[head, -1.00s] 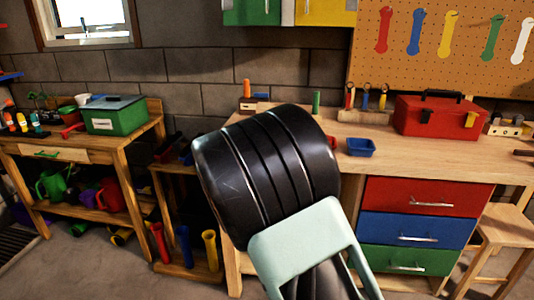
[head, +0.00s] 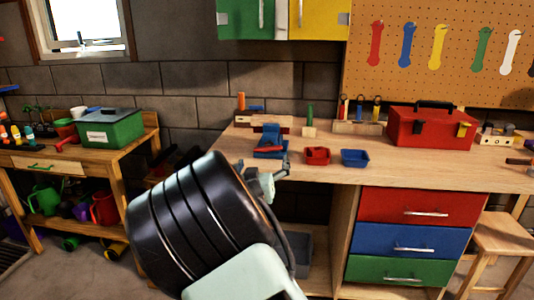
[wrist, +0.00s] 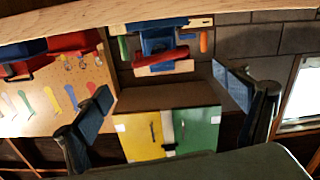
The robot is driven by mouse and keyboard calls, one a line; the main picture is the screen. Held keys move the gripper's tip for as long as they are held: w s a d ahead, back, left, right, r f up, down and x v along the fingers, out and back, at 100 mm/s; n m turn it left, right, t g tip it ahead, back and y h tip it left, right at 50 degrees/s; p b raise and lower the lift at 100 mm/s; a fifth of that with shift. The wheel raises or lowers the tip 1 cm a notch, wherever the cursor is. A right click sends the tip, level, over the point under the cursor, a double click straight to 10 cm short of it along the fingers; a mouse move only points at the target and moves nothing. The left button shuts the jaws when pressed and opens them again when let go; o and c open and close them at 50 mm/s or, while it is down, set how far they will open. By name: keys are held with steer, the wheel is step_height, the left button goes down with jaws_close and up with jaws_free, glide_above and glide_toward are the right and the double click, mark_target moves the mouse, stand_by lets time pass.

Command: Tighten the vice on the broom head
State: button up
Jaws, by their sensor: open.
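A blue vice (head: 270,138) stands at the left end of the workbench; it also shows in the wrist view (wrist: 158,38), which is upside down. A red bar (head: 268,149) lies across its near side, also in the wrist view (wrist: 160,59). I cannot tell whether this bar is the vice's handle. No broom head can be told apart with certainty; wood-coloured parts show around the vice. My gripper (head: 266,177) is in front of the vice, apart from it, partly hidden by my arm. In the wrist view (wrist: 164,84) its blue-padded fingers are wide apart and empty.
A red bin (head: 316,155) and a blue bin (head: 355,158) sit right of the vice. A green peg (head: 309,115) and an orange peg (head: 241,101) stand behind it. A red toolbox (head: 430,128) is farther right. The bench front (head: 420,173) between is clear.

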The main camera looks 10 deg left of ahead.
mark_target(267, 150)
steer(key=w, duration=0.8)
steer(key=shift+w+d+b, duration=0.15)
steer(key=shift+w+b, duration=0.2)
steer(key=shift+w, duration=0.05)
steer(key=shift+c, duration=0.4)
steer(key=c, duration=1.1)
steer(key=shift+d+f+m+b, duration=0.1)
steer(key=shift+f+m+b, duration=0.1)
steer(key=shift+m+b, duration=0.5)
steer(key=shift+r+m+b, duration=0.1)
steer(key=shift+m+b, duration=0.3)
steer(key=shift+b, duration=0.05)
steer(key=o, duration=1.2)
